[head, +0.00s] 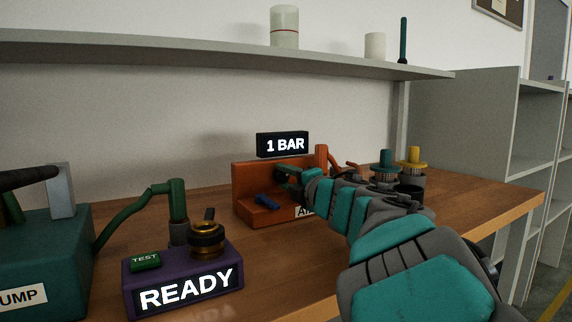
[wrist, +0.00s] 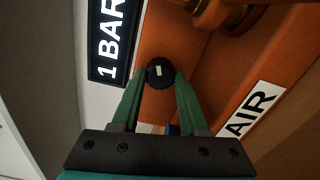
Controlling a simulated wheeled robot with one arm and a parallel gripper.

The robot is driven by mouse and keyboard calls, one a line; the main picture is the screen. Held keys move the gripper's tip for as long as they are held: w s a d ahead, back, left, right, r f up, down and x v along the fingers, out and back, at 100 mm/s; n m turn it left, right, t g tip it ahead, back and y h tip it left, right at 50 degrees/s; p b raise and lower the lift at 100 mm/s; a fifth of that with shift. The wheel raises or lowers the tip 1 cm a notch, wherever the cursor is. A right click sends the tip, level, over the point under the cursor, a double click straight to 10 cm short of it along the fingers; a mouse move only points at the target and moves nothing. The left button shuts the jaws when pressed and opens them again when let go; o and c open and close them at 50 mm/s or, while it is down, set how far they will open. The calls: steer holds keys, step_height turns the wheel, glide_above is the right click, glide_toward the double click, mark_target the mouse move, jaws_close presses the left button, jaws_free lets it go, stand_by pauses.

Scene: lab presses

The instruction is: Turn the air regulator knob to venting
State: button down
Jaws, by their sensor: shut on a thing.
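The orange air regulator (head: 249,178) stands on the wooden bench, with a display (head: 283,145) on top reading "1 BAR". The display also shows in the wrist view (wrist: 108,40), and the regulator body fills much of that view (wrist: 205,75). A black round knob (wrist: 160,73) with a white mark sits on the regulator's face. My gripper (wrist: 160,85) has its green fingers on either side of the knob and is shut on it. In the head view my gripper (head: 285,175) reaches the regulator's front, and the knob is hidden there.
A blue lever (head: 267,202) is on the regulator's base, left of my gripper. A purple box (head: 185,280) reading "READY" stands in front left, beside a teal pump (head: 45,240). Teal (head: 385,160) and yellow (head: 413,157) capped items stand right, behind my arm. A shelf (head: 200,52) runs above.

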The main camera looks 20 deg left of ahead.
steer(key=shift+r+m+p, duration=0.25)
steer(key=shift+m+p, duration=0.5)
steer(key=shift+m, duration=0.15)
steer(key=shift+f+m+p, duration=0.15)
steer(key=shift+m+p, duration=1.2)
steer(key=shift+m, duration=0.05)
steer(key=shift+c, duration=2.1)
jaws_free()
steer(key=shift+f, duration=0.1)
steer(key=shift+d, duration=0.1)
steer(key=shift+b+v, duration=0.3)
steer(key=shift+v, duration=3.55)
